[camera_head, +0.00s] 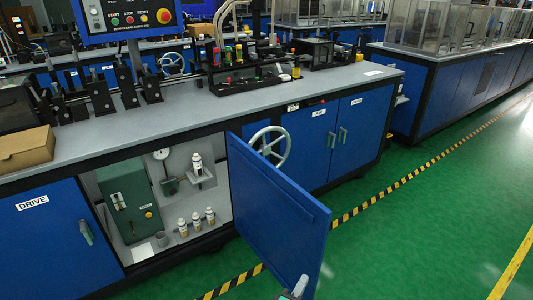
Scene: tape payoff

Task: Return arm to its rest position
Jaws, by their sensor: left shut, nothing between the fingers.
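Only the tip of my left gripper (297,287) shows, at the bottom edge of the head view. It looks grey and is shut and empty. It shows in front of the lower right part of the open blue cabinet door (275,220); I cannot tell whether it touches the door. The rest of my left arm is outside the frame. My right gripper is not in view.
The door swings out from a long blue workbench (230,105) with a grey top. The open cabinet holds a green box (125,200), a gauge and several small bottles. A handwheel (270,146) is behind the door. Green floor (420,220) is clear at the right.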

